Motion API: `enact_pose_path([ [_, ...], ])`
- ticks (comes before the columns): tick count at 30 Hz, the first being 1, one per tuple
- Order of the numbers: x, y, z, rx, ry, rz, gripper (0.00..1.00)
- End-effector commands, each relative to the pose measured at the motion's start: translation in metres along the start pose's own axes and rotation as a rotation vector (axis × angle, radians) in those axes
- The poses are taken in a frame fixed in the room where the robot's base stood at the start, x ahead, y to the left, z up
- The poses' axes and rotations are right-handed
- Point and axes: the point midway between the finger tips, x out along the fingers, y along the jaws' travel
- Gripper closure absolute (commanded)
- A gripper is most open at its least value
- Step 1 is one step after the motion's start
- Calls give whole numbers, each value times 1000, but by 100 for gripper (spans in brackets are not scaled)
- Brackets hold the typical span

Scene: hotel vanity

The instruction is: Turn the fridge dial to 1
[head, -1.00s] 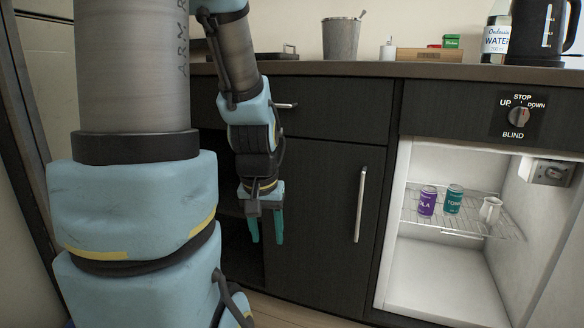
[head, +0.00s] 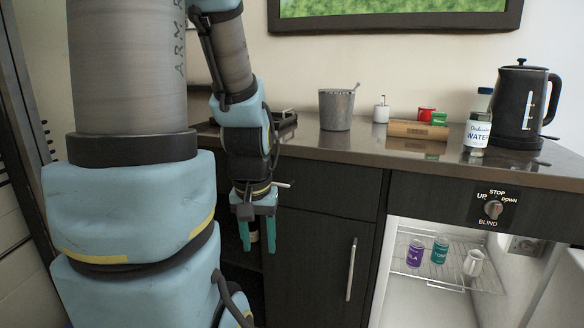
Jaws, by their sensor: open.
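The open fridge compartment (head: 392,262) is at the lower right of the head view. A small grey control box (head: 523,246) sits high on its right inner wall, under the counter front; it is partly hidden, and its dial and setting cannot be read. My gripper (head: 257,235) hangs fingers down in front of the dark cabinet, left of the fridge and well away from the box. Its teal fingers are apart with nothing held between them.
A blind knob (head: 493,210) marked UP, STOP, DOWN is on the panel above the fridge. A wire shelf (head: 450,276) holds a purple can (head: 415,252), a teal can (head: 440,251) and a white jug (head: 473,263). A cabinet handle (head: 351,270) stands out left of the fridge.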

Motion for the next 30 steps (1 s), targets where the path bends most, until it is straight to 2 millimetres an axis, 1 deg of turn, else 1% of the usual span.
enact_pose_path([
  [1, -34, 0, -5, 0, 0, 0, 50],
  [9, -117, 0, -16, 0, 0, 0, 50],
  [13, -146, 0, -20, 0, 0, 0, 50],
  [15, -156, 1, -22, 0, 0, 0, 50],
  [18, -164, 1, -23, 0, 0, 0, 50],
  [30, -164, 1, -23, 0, 0, 0, 50],
])
